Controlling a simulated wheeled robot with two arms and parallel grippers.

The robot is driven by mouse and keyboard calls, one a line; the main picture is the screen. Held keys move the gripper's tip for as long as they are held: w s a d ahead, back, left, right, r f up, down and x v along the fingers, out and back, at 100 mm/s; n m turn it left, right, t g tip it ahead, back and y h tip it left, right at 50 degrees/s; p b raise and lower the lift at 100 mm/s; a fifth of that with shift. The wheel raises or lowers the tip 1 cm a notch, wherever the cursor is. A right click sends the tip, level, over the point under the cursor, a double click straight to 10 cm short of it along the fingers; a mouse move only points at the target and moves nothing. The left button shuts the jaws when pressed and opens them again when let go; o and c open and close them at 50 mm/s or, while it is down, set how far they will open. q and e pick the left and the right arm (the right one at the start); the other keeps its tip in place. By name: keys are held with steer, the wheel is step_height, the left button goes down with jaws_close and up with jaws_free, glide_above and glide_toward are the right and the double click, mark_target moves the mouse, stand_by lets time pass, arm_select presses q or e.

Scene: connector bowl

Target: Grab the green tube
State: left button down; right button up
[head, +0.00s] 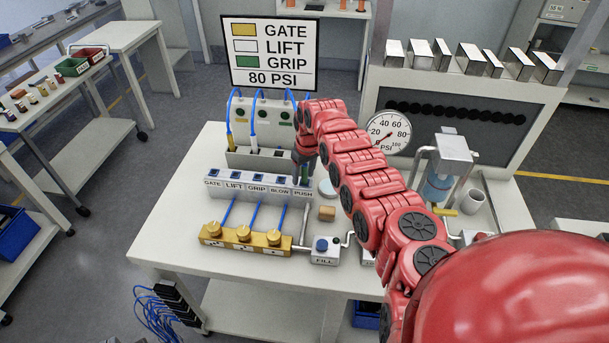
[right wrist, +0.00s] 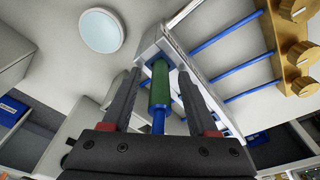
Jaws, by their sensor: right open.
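The green tube (right wrist: 160,88) shows in the right wrist view, with a blue hose running from its end toward my palm. Its far end meets the white labelled block (right wrist: 152,42). My right gripper (right wrist: 157,80) is open, with one finger on each side of the tube and visible gaps between. In the head view the right gripper (head: 304,158) is at the right end of the labelled block (head: 240,197), by the PUSH label, and hides most of the tube. My left gripper is not in view.
A grey box (head: 268,135) with blue hoses stands behind the block. Brass knobs on a gold manifold (head: 245,240) are in front. A pressure gauge (head: 388,133) and a metal-topped dispenser (head: 448,165) stand at right. The table's (head: 165,235) left side is clear.

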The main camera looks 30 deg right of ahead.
jaws_close()
stand_by(0.5)
